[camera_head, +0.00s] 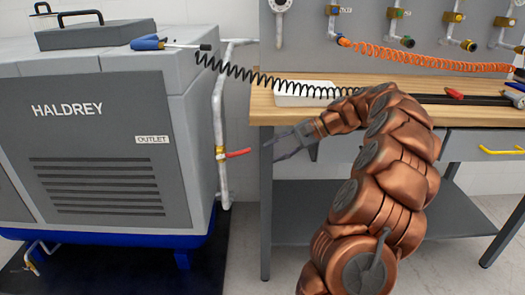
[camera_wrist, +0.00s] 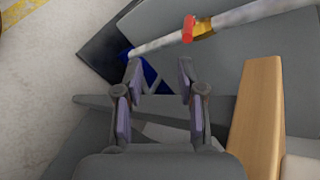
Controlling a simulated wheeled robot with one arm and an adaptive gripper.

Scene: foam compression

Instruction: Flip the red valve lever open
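The red valve lever (camera_head: 238,153) sticks out to the right from a brass valve (camera_head: 220,153) on the vertical grey pipe beside the compressor. In the wrist view the red lever (camera_wrist: 188,29) shows at the top, on the pale pipe beside its brass fitting (camera_wrist: 204,28). My gripper (camera_head: 275,148) is in front of the workbench, a short way right of the lever and apart from it. In the wrist view my gripper (camera_wrist: 160,75) has its two fingers spread with nothing between them. The lever lies ahead of the fingertips, slightly right.
The grey HALDREY compressor (camera_head: 100,130) stands on the left, with a blue-handled tool (camera_head: 165,44) on top. A workbench (camera_head: 262,110) with a wooden top and dark leg (camera_head: 265,200) is close to my gripper. Open space lies between compressor and bench.

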